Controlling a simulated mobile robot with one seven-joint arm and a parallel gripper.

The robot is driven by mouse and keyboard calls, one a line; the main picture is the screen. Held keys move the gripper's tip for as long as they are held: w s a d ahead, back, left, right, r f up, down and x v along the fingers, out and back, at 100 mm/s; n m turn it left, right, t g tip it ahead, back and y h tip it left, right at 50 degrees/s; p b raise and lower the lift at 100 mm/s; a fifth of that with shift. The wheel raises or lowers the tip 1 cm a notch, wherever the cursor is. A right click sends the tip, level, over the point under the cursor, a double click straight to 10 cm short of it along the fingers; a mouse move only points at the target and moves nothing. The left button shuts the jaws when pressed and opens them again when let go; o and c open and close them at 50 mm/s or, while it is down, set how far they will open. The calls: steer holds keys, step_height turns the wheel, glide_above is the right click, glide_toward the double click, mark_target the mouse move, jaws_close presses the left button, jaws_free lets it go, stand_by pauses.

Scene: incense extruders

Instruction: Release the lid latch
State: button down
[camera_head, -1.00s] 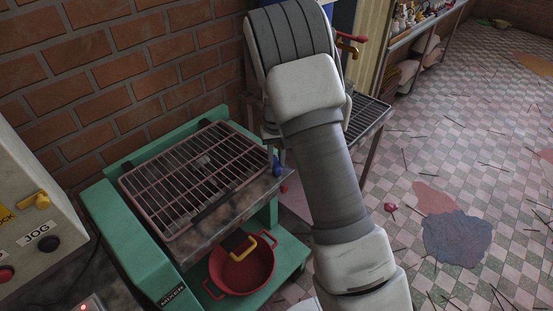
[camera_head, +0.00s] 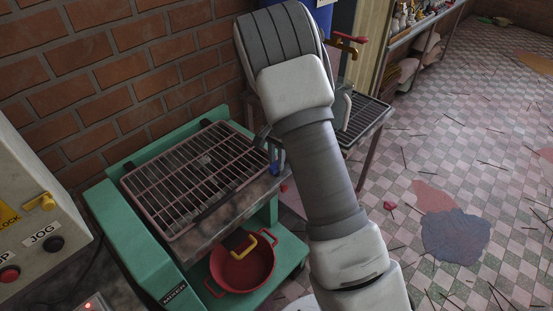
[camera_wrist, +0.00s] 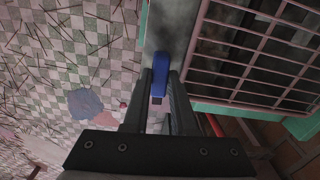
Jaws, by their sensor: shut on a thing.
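The green mixer (camera_head: 134,238) stands against the brick wall. Its lid, a pinkish wire grille (camera_head: 190,180), lies flat and closed on the metal trough. A blue lid latch (camera_head: 280,165) sits at the grille's right corner, partly hidden by my arm. In the wrist view the blue latch (camera_wrist: 160,68) is upright in the picture beside the grille (camera_wrist: 255,50). My gripper (camera_wrist: 160,82) has one finger on each side of the latch and is shut on it. In the head view my gripper is mostly hidden behind my arm.
A red pot (camera_head: 243,266) stands on the mixer's lower shelf, under a yellow handle (camera_head: 243,247). A control box (camera_head: 30,225) with buttons is at the left. A wire-topped table (camera_head: 365,115) stands behind my arm. Open tiled floor with scattered sticks lies right.

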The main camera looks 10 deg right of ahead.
steer(key=shift+m, duration=0.6)
steer(key=c, duration=0.7)
jaws_free()
step_height(320, 180, up, 18)
steer(key=shift+f+p, duration=0.25)
steer(key=shift+p, duration=0.25)
steer(key=s+r+n+t, duration=0.1)
steer(key=s+r+n, duration=0.25)
steer(key=s, duration=0.35)
steer(key=s+r+n+t+y, duration=0.1)
steer(key=s+r+n+t, duration=0.1)
steer(key=s+r, duration=0.4)
steer(key=s+r+n+t, duration=0.1)
steer(key=s+r+n, duration=0.2)
steer(key=s, duration=0.6)
steer(key=s+n, duration=0.1)
steer(key=s, duration=0.1)
steer(key=s+f+n+t, duration=0.1)
steer(key=s, duration=0.2)
steer(key=s+n+h, duration=0.1)
steer(key=s, duration=0.1)
steer(key=shift+s+a+f+t, duration=0.2)
steer(key=shift+s+a+t, duration=0.05)
steer(key=shift+t, duration=0.05)
